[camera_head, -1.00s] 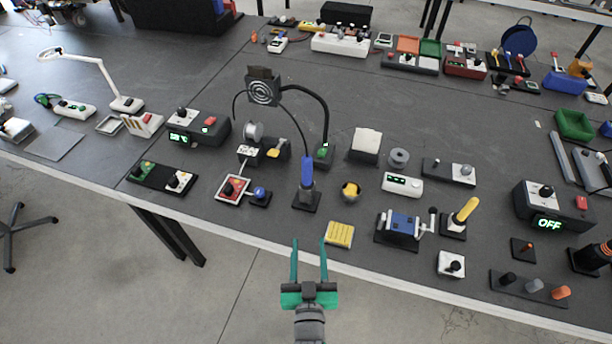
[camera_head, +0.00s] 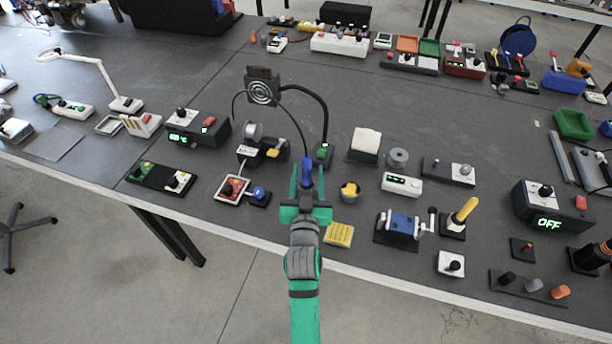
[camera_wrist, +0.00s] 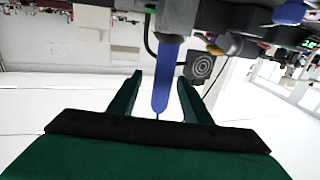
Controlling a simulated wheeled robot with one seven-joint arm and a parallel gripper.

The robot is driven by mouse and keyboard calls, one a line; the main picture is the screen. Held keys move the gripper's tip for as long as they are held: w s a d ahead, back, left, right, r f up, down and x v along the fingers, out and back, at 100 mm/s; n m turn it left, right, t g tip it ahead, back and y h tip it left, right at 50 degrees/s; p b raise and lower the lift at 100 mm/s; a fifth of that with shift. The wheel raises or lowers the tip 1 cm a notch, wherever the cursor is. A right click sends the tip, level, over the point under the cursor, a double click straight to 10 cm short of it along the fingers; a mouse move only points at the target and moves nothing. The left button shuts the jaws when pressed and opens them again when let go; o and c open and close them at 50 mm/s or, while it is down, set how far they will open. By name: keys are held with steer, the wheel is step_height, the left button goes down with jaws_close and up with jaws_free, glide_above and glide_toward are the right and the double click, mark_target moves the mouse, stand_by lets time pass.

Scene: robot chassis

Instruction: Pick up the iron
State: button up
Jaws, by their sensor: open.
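The iron (camera_head: 307,172) is a soldering iron with a blue handle, upright in its dark stand near the table's front edge. Its lower part and the stand are mostly hidden behind my gripper in the head view. My gripper (camera_head: 307,178) has green fingers and is open, with one finger on each side of the blue handle. In the wrist view the blue handle (camera_wrist: 165,78) lies between the two fingers of my gripper (camera_wrist: 160,92), with a gap on both sides.
A yellow sponge (camera_head: 339,234) lies to the right of my gripper, and a brass-coloured ball holder (camera_head: 350,191) stands behind it. A blue-knobbed device (camera_head: 260,195) is close on the left. A fan on a bent arm (camera_head: 263,88) rises behind.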

steer(key=w, duration=0.6)
steer(key=shift+r, duration=0.2)
steer(key=c, duration=1.1)
